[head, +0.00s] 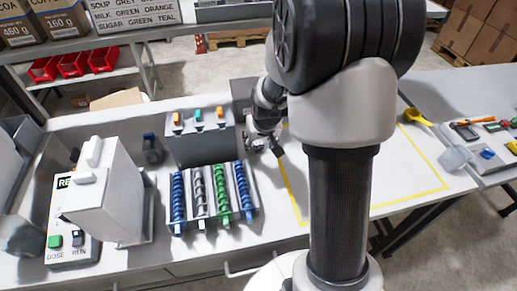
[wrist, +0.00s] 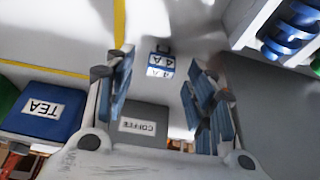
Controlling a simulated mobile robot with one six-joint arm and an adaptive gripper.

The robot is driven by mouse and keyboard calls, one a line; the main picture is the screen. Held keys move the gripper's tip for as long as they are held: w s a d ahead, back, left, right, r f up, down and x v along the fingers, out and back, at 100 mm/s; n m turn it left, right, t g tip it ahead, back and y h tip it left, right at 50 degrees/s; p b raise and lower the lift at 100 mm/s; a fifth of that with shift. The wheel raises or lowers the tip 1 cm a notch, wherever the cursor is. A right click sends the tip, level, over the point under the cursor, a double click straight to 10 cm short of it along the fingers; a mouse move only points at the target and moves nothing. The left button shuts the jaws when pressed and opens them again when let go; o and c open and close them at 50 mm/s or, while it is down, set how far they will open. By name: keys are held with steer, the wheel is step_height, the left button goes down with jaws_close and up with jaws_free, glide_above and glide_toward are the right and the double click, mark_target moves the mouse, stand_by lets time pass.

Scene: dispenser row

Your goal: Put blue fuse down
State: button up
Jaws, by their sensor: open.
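The blue fuse (wrist: 159,70), with a white label reading 4 A, shows in the wrist view between and just beyond my fingertips. It appears to be on the white table surface (wrist: 165,20); neither finger visibly touches it. My gripper (wrist: 158,58) is open, with a finger on each side and a clear gap to the fuse. In the head view my gripper (head: 263,143) is low over the table, right of the spiral dispensers. I cannot make out the fuse in the head view.
A row of blue, grey and green spiral dispensers (head: 221,194) stands close left of my gripper. A grey box (head: 197,147) with coloured tabs is behind it. A yellow-outlined area (head: 410,196) lies to the right. Tea (wrist: 42,108) and coffee (wrist: 138,127) labels show in the wrist view.

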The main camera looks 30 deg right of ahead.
mark_target(259, 148)
steer(key=x, duration=0.3)
steer(key=shift+b, duration=0.4)
steer(key=shift+r, duration=0.1)
steer(key=c, duration=0.9)
steer(key=shift+r, duration=0.1)
